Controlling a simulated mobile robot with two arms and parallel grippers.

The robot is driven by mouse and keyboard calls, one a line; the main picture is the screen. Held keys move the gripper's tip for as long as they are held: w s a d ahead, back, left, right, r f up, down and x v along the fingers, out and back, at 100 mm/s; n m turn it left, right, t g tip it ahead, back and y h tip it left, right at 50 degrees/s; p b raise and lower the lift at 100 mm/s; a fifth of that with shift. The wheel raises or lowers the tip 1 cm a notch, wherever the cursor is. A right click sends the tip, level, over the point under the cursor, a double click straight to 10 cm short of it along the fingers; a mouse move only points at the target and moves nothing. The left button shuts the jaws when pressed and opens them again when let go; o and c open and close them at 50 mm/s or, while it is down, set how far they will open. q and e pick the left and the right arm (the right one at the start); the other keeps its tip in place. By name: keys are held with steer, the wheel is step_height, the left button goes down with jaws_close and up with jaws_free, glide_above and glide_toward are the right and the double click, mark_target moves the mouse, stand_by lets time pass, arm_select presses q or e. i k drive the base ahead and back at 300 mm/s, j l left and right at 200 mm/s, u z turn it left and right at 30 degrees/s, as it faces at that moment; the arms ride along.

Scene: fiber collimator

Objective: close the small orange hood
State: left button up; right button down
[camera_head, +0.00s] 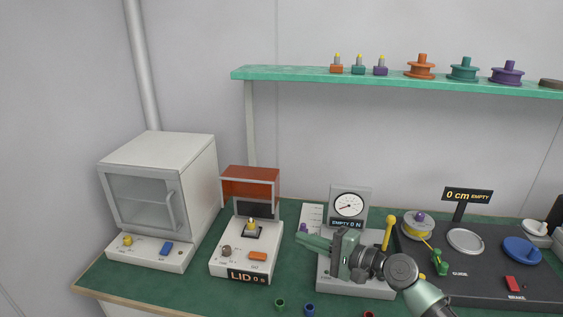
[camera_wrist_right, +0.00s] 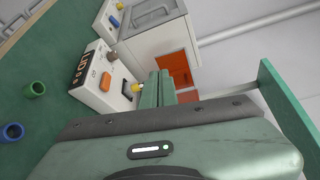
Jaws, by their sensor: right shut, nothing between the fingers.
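The small orange hood (camera_head: 250,188) stands raised at the back of a white device (camera_head: 232,264) labelled "LID 0 s". A yellow-tipped fitting (camera_head: 251,222) shows uncovered on a dark pad below it. The hood also shows in the wrist view as an orange panel (camera_wrist_right: 172,70). My right gripper (camera_head: 306,242) is shut and empty, to the right of the device and apart from the hood in the head view. In the wrist view its green fingers (camera_wrist_right: 157,90) point toward the device and overlap the hood's lower edge. My left gripper is not in view.
A white cabinet (camera_head: 180,150) with a glass door stands left of the device. A gauge (camera_head: 348,206) reading "EMPTY 0 N" stands behind my right gripper. A green shelf (camera_head: 300,74) runs above. Small coloured rings (camera_head: 280,304) lie at the front of the green table.

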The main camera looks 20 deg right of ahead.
mark_target(253, 186)
steer(key=i+l, duration=0.7)
steer(key=i, duration=0.2)
